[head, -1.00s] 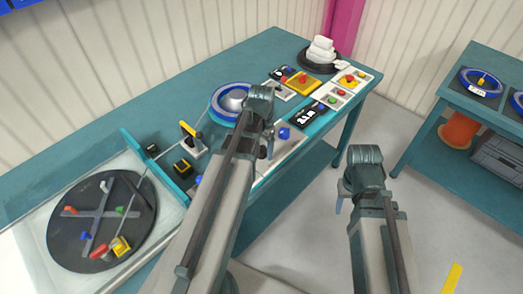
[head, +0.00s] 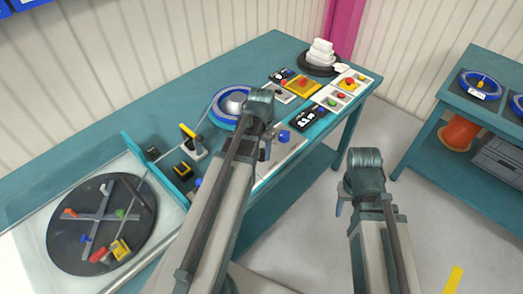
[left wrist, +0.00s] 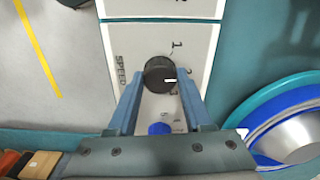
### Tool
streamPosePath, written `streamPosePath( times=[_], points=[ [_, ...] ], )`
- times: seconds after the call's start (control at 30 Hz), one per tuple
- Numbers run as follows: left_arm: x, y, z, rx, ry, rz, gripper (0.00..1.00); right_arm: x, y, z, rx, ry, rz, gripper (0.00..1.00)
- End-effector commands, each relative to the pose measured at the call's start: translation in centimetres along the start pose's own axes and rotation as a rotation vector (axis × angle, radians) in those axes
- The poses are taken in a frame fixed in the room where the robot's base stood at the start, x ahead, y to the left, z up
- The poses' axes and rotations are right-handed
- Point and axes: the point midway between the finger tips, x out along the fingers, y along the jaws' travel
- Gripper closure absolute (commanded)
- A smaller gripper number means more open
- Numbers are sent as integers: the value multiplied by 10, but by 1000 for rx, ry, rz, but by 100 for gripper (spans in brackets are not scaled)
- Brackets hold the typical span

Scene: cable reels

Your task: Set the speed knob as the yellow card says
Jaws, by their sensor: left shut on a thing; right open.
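In the left wrist view the black speed knob (left wrist: 159,75) sits on a white panel (left wrist: 118,45) marked SPEED. Its white pointer line points to the right in that view. A 1 shows above the line; another mark below it is partly hidden. My left gripper (left wrist: 157,84) is shut on the knob, one finger on each side. In the head view my left gripper (head: 265,150) is over the panel and its arm hides the knob. My right gripper (head: 340,206) is open and empty, off the table's front edge. I cannot make out a yellow card.
A blue button (left wrist: 159,128) is close by the knob. A blue-rimmed reel (head: 222,108) stands beside the left arm.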

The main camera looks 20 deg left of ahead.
Motion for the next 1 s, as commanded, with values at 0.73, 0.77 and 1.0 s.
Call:
streamPosePath(
  times=[0.73,0.77,1.0],
  points=[
    [0,0,0,-663,0,0,100,0,0,0,0,0,0,50],
    [0,0,0,-686,0,0,100,0,0,0,0,0,0,50],
    [0,0,0,-840,0,0,100,0,0,0,0,0,0,50]
  ],
)
